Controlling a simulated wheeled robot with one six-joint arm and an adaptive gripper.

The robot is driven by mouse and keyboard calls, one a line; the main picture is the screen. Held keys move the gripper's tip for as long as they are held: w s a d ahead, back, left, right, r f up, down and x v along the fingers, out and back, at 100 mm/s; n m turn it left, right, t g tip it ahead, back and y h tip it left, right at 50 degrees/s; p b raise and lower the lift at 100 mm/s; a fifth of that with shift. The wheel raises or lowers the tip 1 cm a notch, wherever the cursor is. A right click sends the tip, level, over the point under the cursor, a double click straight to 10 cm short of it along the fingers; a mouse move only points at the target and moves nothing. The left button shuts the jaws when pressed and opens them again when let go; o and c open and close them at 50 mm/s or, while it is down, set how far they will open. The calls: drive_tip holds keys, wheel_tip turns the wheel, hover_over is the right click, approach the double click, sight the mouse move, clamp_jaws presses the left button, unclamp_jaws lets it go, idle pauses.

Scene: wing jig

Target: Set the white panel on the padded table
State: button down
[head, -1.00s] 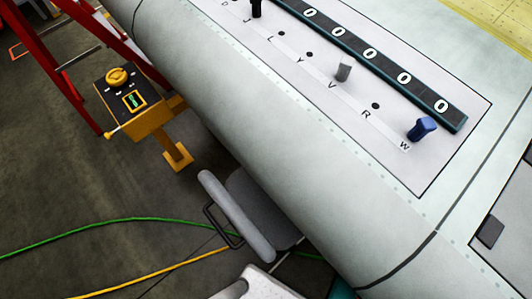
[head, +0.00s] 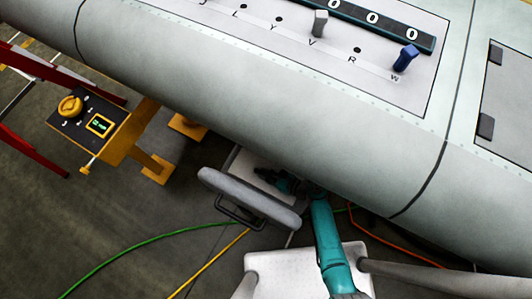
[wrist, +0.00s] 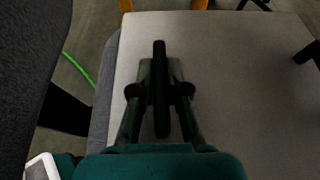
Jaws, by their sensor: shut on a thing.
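The white panel (head: 245,166) shows in the head view between the padded table and the wing, partly hidden by my gripper and the wing. In the wrist view the panel (wrist: 235,80) fills the middle and right, with a black bar handle (wrist: 160,60) on it. My gripper (wrist: 160,95) is shut on this handle; in the head view it (head: 272,181) is dark and partly hidden. The padded table (head: 250,199) has a thick grey roll along its near edge. The panel lies over its top, but I cannot tell whether they touch.
The wing (head: 290,90) hangs close above my arm, with lettered pegs on its upper face. A yellow control box (head: 97,125) on a stand and a red ladder (head: 30,150) are at left. Green (head: 130,250) and orange-yellow cables cross the floor.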

drive_tip(key=shift+d+f, duration=0.1)
drive_tip(key=shift+f, duration=1.15)
drive_tip(key=c, duration=1.2)
unclamp_jaws()
drive_tip(key=shift+f, duration=0.15)
